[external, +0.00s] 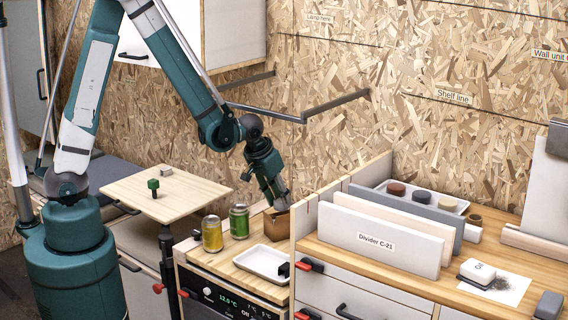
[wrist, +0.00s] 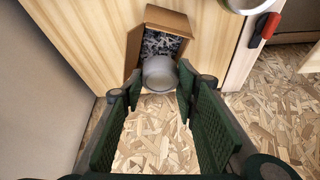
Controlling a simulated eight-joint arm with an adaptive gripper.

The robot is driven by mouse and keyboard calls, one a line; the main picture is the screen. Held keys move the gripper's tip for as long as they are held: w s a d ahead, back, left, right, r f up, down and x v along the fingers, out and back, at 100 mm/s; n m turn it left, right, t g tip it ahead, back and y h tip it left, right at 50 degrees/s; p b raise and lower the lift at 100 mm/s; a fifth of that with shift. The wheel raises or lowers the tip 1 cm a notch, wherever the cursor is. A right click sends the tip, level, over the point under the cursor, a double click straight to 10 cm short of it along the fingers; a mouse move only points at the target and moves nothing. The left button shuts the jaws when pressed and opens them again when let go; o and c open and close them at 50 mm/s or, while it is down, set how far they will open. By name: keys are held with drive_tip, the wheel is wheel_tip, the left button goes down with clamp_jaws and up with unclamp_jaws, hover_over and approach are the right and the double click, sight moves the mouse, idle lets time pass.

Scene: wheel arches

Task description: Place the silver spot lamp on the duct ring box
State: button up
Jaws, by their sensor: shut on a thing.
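The silver spot lamp (wrist: 158,73) is a round grey piece between my fingertips in the wrist view. My gripper (wrist: 157,88) is shut on it. The duct ring box (wrist: 134,46) is an open brown box with dark and grey bits inside, just beyond the lamp. The lamp overlaps the box's near edge in that view, and I cannot tell whether they touch. In the external view my gripper (external: 281,204) points down right over the brown box (external: 276,226). The lamp is hard to make out there, and the box's inside is hidden.
A yellow can (external: 212,234), a green can (external: 239,222) and a white tray (external: 262,262) share the box's wooden top. A raised side panel (external: 304,222) stands close to the right of the box. The chipboard wall (external: 330,120) is behind.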

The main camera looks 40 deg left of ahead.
sight(279, 197)
drive_tip(key=shift+f, duration=0.15)
drive_tip(key=shift+f+b, duration=0.35)
drive_tip(key=shift+f, duration=1)
drive_tip(key=shift+f, duration=0.15)
drive_tip(key=o, duration=0.9)
drive_tip(key=shift+c, duration=0.2)
drive_tip(key=shift+r, duration=0.25)
drive_tip(key=shift+p+v, duration=0.3)
drive_tip(key=shift+v, duration=0.85)
drive_tip(key=s+a+p, duration=0.1)
drive_tip(key=s, duration=1.1)
drive_tip(key=shift+a+r, duration=0.25)
drive_tip(key=shift+a, duration=0.15)
drive_tip(key=shift+s, duration=0.1)
